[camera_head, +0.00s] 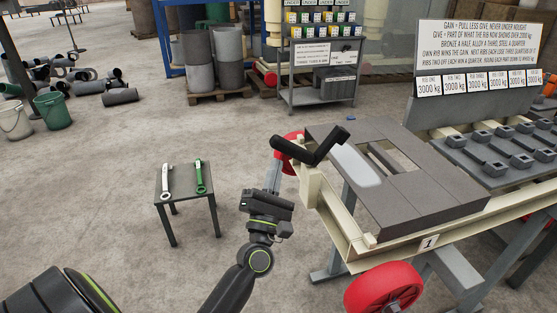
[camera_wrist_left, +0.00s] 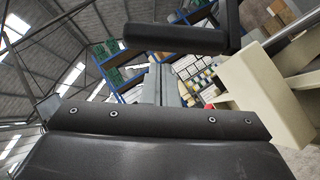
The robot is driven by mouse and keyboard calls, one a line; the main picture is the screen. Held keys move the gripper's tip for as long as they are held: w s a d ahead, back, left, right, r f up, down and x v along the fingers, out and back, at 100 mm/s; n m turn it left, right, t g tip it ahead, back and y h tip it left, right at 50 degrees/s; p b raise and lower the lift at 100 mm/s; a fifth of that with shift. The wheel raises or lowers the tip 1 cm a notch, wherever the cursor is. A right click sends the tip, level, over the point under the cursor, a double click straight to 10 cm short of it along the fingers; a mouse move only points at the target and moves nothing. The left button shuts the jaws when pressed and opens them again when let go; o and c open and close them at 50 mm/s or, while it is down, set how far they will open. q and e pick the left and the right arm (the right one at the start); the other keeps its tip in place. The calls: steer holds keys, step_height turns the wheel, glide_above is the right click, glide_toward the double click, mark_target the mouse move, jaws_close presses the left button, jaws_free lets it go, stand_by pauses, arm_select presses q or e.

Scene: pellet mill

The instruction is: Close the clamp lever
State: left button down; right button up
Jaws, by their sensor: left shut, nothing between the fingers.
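The clamp lever (camera_head: 318,153) is a black bent handle above the near-left corner of the cream bench frame, its grip sticking out to the left. In the left wrist view its black grip (camera_wrist_left: 180,38) crosses the top of the picture. My left gripper (camera_head: 274,172) is shut and empty, pointing up just below and left of the grip. Its grey fingers (camera_wrist_left: 166,86) show below the grip in the wrist view; I cannot tell if they touch it. A pale rounded piece (camera_head: 356,165) lies beside the lever on the dark plates (camera_head: 410,190). My right gripper is out of view.
The cream bench frame (camera_head: 338,222) and a red wheel (camera_head: 384,289) stand right of my left arm. A small table (camera_head: 185,180) with a white wrench and a green wrench stands to the left. A shelf cart (camera_head: 320,97) stands behind. Open floor lies between.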

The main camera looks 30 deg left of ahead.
arm_select(q)
steer(key=shift+w+d+r, duration=0.25)
steer(key=shift+w+r, duration=0.05)
steer(key=shift+r, duration=0.25)
